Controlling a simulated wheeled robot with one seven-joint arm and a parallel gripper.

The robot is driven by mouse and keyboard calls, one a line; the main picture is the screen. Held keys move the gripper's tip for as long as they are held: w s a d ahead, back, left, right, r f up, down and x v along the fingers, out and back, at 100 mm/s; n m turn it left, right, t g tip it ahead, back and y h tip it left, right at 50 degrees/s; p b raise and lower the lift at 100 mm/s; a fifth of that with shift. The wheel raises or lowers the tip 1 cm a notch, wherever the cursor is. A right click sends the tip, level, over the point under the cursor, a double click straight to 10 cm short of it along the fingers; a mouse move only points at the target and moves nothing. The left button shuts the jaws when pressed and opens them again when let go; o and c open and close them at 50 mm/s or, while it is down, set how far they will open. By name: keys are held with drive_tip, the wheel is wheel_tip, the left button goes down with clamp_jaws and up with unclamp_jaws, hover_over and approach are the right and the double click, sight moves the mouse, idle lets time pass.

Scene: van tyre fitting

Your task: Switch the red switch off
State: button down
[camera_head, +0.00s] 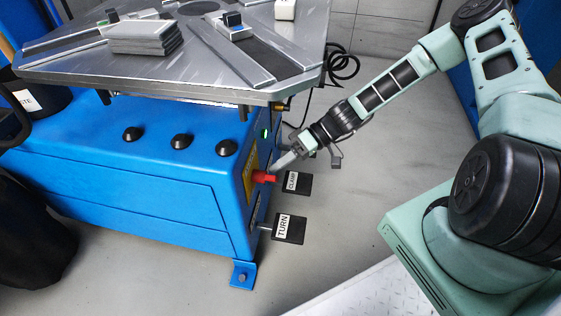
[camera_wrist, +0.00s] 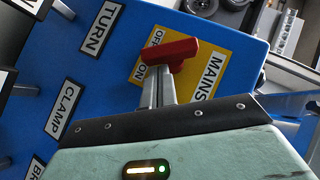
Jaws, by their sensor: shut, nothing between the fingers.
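In the wrist view the red switch (camera_wrist: 172,51) sits on a yellow plate (camera_wrist: 206,73) marked MAINS, OFF and ON. The left end of its handle lies between the OFF and ON words; I cannot tell which it is set to. My gripper (camera_head: 279,164) is shut and empty, its tips right by the switch. In the wrist view my gripper (camera_wrist: 157,72) reaches the lower side of the red handle; whether it touches is unclear.
The blue machine (camera_head: 165,160) carries a grey turntable (camera_head: 150,75) above the switch. A green light (camera_head: 265,133) glows above the plate. Black pedals marked CLAMP (camera_head: 300,184) and TURN (camera_head: 290,230) stick out below. Grey floor lies free to the right.

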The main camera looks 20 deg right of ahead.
drive_tip(key=shift+f+m+g+y, duration=0.35)
drive_tip(key=shift+m+g+y, duration=0.15)
drive_tip(key=shift+y, duration=0.1)
idle(0.4)
drive_tip(key=shift+s+a+f+m+y+b, duration=0.25)
drive_tip(key=shift+f+m+y+b, duration=0.3)
drive_tip(key=shift+m+y, duration=1)
drive_tip(key=shift+s+a+f+m+y+b, duration=0.2)
drive_tip(key=shift+s+f+m+y+b, duration=0.35)
drive_tip(key=shift+m+y, duration=1)
drive_tip(key=shift+s+a+f+m+y+b, duration=0.15)
drive_tip(key=shift+f+m+y+b, duration=0.45)
drive_tip(key=shift+m+y, duration=0.95)
drive_tip(key=shift+a+f+m+t+h, duration=0.15)
drive_tip(key=shift+m+t+h, duration=0.1)
drive_tip(key=shift+m+t, duration=0.25)
